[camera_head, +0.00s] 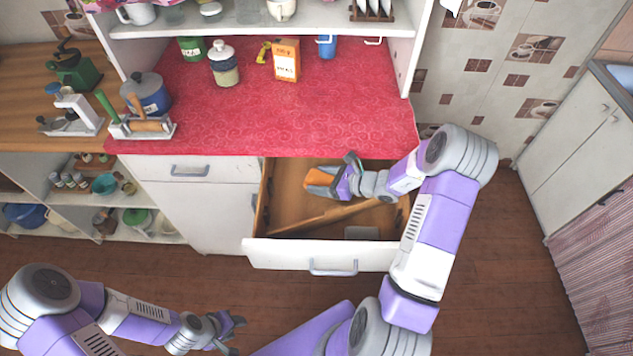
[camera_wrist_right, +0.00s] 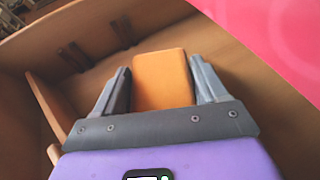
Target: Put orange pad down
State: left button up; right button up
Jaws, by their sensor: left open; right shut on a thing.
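The orange pad (camera_head: 321,178) is at my right gripper (camera_head: 327,182), inside the open drawer (camera_head: 262,250). In the right wrist view the pad (camera_wrist_right: 162,80) sits between the two grey fingers of my right gripper (camera_wrist_right: 163,85), which is shut on it. The drawer's wooden floor and walls surround the pad in that view. I cannot tell whether the pad touches the drawer floor. My left gripper (camera_head: 236,328) is open and empty, low in front of the cabinet, away from the drawer.
A wooden divider (camera_head: 325,215) crosses the drawer. The counter's front middle is clear.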

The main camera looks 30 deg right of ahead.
aim_at(316, 183)
jog(key=shift+w+a+f, duration=0.5)
jog(key=shift+w+f, duration=0.2)
jog(key=shift+f, duration=0.15)
jog(key=shift+f+b, duration=0.65)
jog(key=shift+b, duration=0.15)
jog(key=o, duration=1)
jog(key=shift+r, duration=0.2)
jog(key=shift+r+p, duration=0.35)
jog(key=shift+p, duration=0.15)
jog(key=p+v, duration=0.2)
jog(key=v, duration=1)
jog(key=shift+r, duration=0.15)
